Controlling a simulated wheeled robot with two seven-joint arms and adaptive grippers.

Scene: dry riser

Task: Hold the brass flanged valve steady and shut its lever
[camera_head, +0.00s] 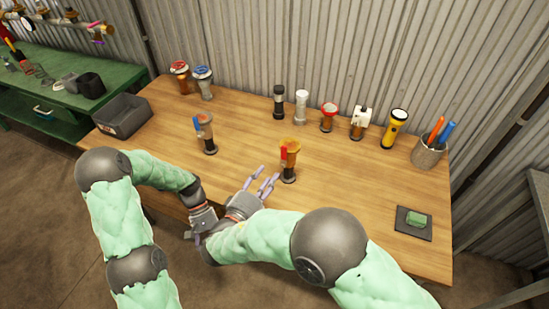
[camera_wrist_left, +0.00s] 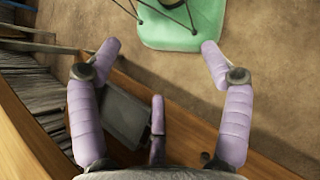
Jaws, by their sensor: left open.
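A brass-coloured valve (camera_head: 290,151) with a red lever part on its left side stands upright on a dark round base near the middle of the table. My right gripper (camera_head: 264,184) is just left of and in front of its base, with its lavender fingers spread and empty. I cannot tell whether a fingertip touches the base. A second, duller valve (camera_head: 206,131) with a blue lever stands further left. My left gripper is low at the table's front edge, partly hidden by my right arm. In the left wrist view, my left gripper (camera_wrist_left: 160,50) is open and empty.
Along the back of the wooden table (camera_head: 345,178) stand several valves and fittings, a yellow flashlight (camera_head: 394,128) and a pen cup (camera_head: 429,153). A dark bin (camera_head: 122,117) is at the left. A black pad (camera_head: 404,222) with a green block is at the right.

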